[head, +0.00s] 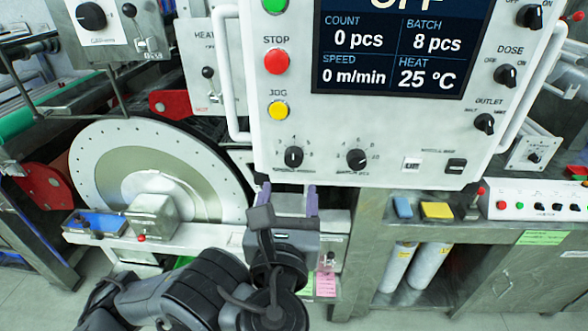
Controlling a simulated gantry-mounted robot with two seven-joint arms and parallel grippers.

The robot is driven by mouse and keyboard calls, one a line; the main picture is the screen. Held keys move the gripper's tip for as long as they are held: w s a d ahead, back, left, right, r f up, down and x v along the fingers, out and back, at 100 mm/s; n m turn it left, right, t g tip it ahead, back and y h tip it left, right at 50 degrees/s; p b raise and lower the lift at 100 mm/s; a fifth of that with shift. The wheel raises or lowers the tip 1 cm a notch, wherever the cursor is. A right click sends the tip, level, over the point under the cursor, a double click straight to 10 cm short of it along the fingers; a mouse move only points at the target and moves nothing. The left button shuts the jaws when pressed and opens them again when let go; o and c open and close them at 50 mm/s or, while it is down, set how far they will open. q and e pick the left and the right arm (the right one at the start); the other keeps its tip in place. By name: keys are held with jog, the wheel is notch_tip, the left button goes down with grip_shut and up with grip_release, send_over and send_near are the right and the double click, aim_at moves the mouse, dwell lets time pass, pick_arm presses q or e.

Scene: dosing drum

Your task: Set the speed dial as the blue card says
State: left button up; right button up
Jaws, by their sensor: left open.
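The white control panel (385,125) carries two black dials along its lower edge. The left dial (294,157) has small numbers around it. The right dial (357,159) also has numbers around it. The labels under both are too small to read surely, so I cannot tell which is the speed dial. The screen (390,45) reads speed 0 m/min and batch 8 pcs. My left gripper (288,194) is open and empty, its purple fingers pointing up, just below the left dial and apart from it in the picture. I cannot make out a blue card. My right gripper is not in view.
A red STOP button (276,62), a yellow JOG button (278,111) and more knobs sit on the panel. A large pale drum disc (110,165) stands at the left. A metal bench (490,232) at the right holds a blue block (403,207) and a yellow block (436,210).

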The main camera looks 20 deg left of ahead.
aim_at(293, 159)
pick_arm(q)
jog(key=b+x, duration=0.2)
jog(key=x, duration=0.8)
jog(key=shift+a, duration=0.1)
jog(key=c, duration=1)
